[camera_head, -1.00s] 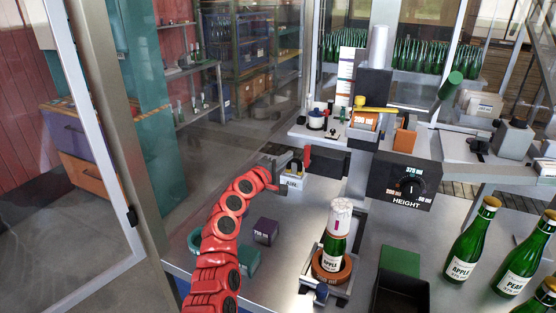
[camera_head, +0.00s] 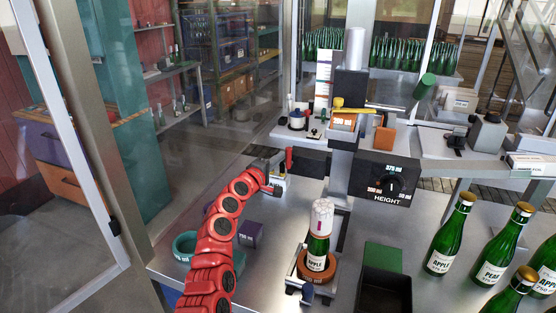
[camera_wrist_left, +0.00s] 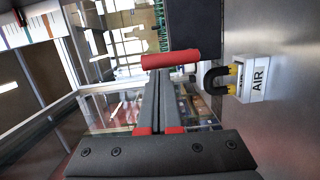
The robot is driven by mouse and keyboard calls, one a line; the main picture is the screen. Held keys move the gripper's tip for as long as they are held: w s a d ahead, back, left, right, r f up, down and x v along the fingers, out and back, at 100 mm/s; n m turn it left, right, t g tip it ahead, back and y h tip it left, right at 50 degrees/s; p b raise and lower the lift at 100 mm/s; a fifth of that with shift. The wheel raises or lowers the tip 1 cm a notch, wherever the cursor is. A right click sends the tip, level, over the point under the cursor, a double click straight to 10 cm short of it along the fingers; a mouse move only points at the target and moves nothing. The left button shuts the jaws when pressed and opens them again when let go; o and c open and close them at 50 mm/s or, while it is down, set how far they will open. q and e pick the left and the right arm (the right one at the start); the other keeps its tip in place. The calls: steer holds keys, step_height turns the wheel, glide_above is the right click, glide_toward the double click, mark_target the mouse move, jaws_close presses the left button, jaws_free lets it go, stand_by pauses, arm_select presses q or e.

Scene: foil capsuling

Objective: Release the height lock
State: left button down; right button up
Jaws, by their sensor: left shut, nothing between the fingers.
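A red lever handle (camera_head: 289,160) stands on the dark box behind the work table. In the left wrist view a red cylindrical handle (camera_wrist_left: 171,59) lies across, just past my fingertips; whether they touch it is unclear. My left gripper (camera_head: 279,161) is shut and empty beside the red lever; its closed fingers also show in the wrist view (camera_wrist_left: 163,80). The HEIGHT dial box (camera_head: 385,179) has marks around its knob, with 375 ml at the top. A yellow lever (camera_head: 352,110) sits above it on the column. I cannot tell which part is the height lock. My right gripper is not in view.
A white AIR box (camera_wrist_left: 257,79) with a dark shackle is right of my fingers. A foil-topped apple bottle (camera_head: 319,248) stands in a brown ring holder. Teal (camera_head: 185,243) and purple (camera_head: 248,234) pieces lie near my arm. Several green bottles (camera_head: 449,236) stand at right.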

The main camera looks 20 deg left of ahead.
arm_select(q)
steer(key=shift+d+m, duration=0.4)
steer(key=shift+m, duration=0.3)
steer(key=shift+d+r+m+b, duration=0.15)
steer(key=shift+d+m+b, duration=0.35)
steer(key=shift+m, duration=0.3)
steer(key=d+f+m+g+y+b, duration=0.25)
steer(key=d+m+b, duration=0.25)
steer(key=m+b, duration=0.7)
steer(key=r+b+v, duration=0.1)
steer(key=b+v, duration=0.1)
steer(key=v, duration=1.1)
steer(key=shift+a+r+n+t+y, duration=0.35)
steer(key=shift+a+n+t, duration=0.05)
steer(key=shift+t, duration=0.05)
steer(key=shift+w, duration=0.1)
